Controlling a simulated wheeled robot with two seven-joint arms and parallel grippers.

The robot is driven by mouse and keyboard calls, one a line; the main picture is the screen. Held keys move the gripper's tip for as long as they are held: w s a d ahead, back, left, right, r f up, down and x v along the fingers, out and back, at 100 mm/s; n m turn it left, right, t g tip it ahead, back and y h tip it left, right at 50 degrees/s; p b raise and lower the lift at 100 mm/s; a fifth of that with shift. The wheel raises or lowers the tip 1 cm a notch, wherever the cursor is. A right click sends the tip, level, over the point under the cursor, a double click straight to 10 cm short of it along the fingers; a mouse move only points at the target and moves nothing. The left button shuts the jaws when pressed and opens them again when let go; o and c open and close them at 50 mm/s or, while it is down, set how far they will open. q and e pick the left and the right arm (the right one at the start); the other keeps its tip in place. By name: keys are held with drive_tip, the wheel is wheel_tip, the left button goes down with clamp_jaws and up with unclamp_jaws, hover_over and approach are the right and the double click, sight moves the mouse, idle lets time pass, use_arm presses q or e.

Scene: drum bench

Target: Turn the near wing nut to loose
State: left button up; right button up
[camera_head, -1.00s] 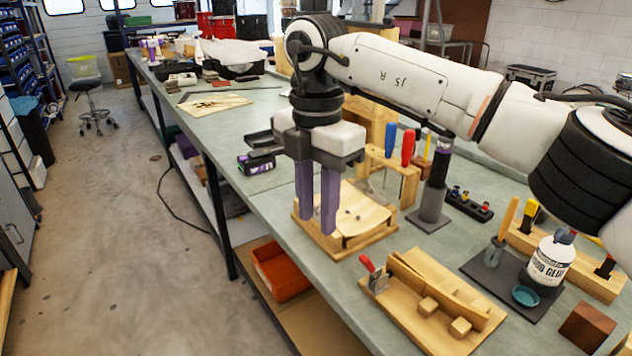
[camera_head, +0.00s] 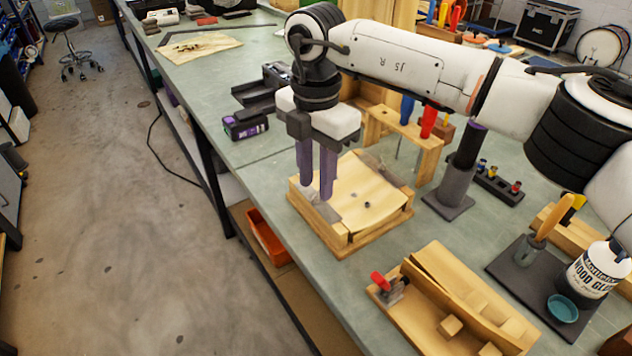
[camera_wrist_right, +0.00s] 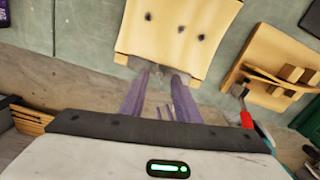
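A wooden jig (camera_head: 345,243) holds a curved pale wood panel (camera_head: 368,190) with a few small dark holes. My right gripper (camera_head: 318,199), with purple fingers, points down over the jig's near left edge. In the right wrist view, its fingers (camera_wrist_right: 159,74) are apart, with the jig's edge at their tips. A small grey piece (camera_wrist_right: 157,68) shows between the fingertips; it may be the near wing nut, but its shape and turn are too small to tell. I cannot tell whether the fingers touch it. My left gripper is out of view.
A wooden rack with blue and red screwdrivers (camera_head: 428,121) stands behind the jig. A second jig with a red-handled clamp (camera_head: 381,281) sits in front of it, to the right. A glue bottle (camera_head: 592,272) stands far right. The bench edge runs close on the left.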

sight(316, 197)
drive_tip(key=shift+f, duration=1.1)
drive_tip(key=shift+w, duration=0.1)
clamp_jaws()
drive_tip(key=shift+n, duration=0.3)
